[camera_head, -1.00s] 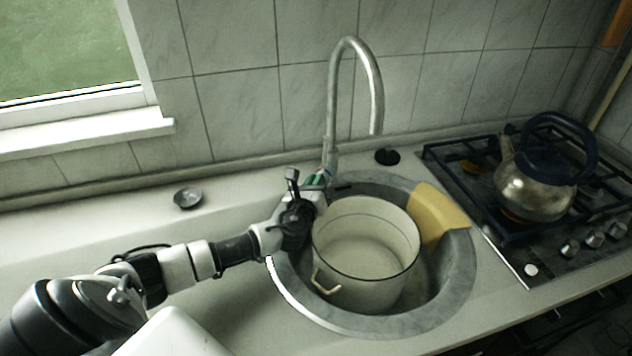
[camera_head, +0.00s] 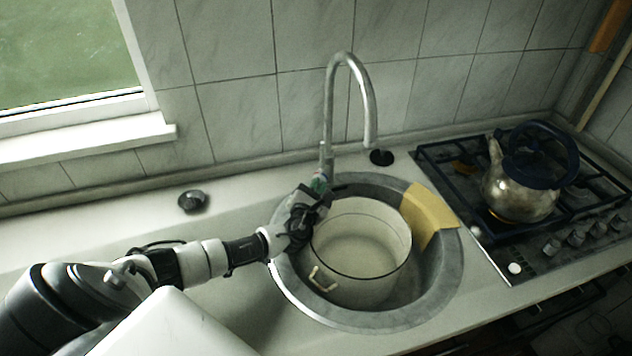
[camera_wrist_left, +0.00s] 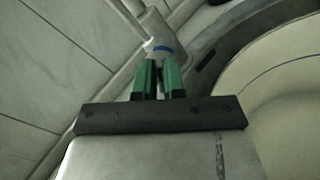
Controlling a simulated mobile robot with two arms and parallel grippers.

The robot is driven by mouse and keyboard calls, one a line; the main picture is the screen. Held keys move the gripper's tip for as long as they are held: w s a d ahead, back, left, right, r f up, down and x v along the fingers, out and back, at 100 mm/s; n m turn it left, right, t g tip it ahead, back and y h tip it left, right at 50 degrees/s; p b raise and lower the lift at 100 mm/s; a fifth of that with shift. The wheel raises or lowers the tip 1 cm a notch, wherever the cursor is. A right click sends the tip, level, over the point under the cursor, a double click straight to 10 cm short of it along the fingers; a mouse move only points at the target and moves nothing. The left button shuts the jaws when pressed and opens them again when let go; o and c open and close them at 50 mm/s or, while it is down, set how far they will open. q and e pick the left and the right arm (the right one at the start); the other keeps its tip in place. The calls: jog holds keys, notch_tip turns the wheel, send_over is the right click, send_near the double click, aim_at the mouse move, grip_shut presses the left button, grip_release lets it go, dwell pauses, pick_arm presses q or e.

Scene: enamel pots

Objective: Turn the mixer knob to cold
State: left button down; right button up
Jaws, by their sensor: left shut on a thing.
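The grey metal mixer tap (camera_head: 328,118) rises behind the round sink, and its tall spout arches over to the right. My left gripper (camera_head: 319,182) is at the base of the tap, at its front side. In the left wrist view its green-padded fingers (camera_wrist_left: 158,78) are close together on the mixer knob (camera_wrist_left: 157,47), a pale rounded part with a blue mark. The gripper hides most of the knob in the head view. My right gripper is in neither view.
A large cream enamel pot (camera_head: 358,262) stands in the sink (camera_head: 440,285), close to the right of my left gripper. A yellow cloth-like piece (camera_head: 428,214) lies over the sink rim. A kettle (camera_head: 520,190) stands on the gas hob at right. A small dark dish (camera_head: 193,201) sits on the counter.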

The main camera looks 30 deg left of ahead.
pick_arm(q)
jog(key=shift+d+m+p, duration=0.1)
jog(key=shift+m+p, duration=0.4)
jog(key=shift+m, duration=0.5)
jog(key=c, duration=1.2)
grip_release()
jog(key=v, duration=1)
jog(key=shift+s+d+b, duration=0.1)
jog(key=shift+s+b, duration=0.2)
jog(key=shift+f, duration=0.1)
